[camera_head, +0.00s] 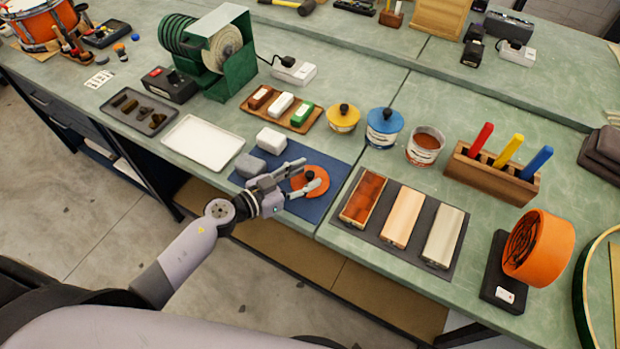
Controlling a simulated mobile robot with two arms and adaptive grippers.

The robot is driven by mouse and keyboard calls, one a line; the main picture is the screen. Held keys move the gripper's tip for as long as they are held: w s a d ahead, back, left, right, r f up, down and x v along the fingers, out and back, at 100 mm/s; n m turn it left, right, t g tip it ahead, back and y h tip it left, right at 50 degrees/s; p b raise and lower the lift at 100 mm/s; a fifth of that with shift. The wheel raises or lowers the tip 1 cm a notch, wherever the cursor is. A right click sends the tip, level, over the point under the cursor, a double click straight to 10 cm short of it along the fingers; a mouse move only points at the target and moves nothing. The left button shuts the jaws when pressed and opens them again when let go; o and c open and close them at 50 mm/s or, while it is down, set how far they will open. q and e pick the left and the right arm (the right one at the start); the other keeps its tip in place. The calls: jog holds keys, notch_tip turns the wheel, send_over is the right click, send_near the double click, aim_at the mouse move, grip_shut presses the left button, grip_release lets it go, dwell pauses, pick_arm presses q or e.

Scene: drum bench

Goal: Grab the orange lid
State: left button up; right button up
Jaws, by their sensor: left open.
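The orange lid (318,193) is a round disc lying on a dark blue mat (335,168) near the front edge of the bench. My left gripper (312,173) reaches in from the left, its two fingers spread and open over the lid. The fingers partly cover the lid, and its middle is hard to make out. I cannot tell whether the fingers touch it. An open can (424,150) with orange-brown contents stands behind and to the right. My right gripper is not in view.
Yellow (343,121) and blue-lidded (383,128) cans stand behind. A dark tray (379,231) with wooden blocks lies right. An empty white tray (204,143) lies left.

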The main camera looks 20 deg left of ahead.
pick_arm(q)
grip_shut()
dwell(0.4)
jog(key=shift+r, duration=0.1)
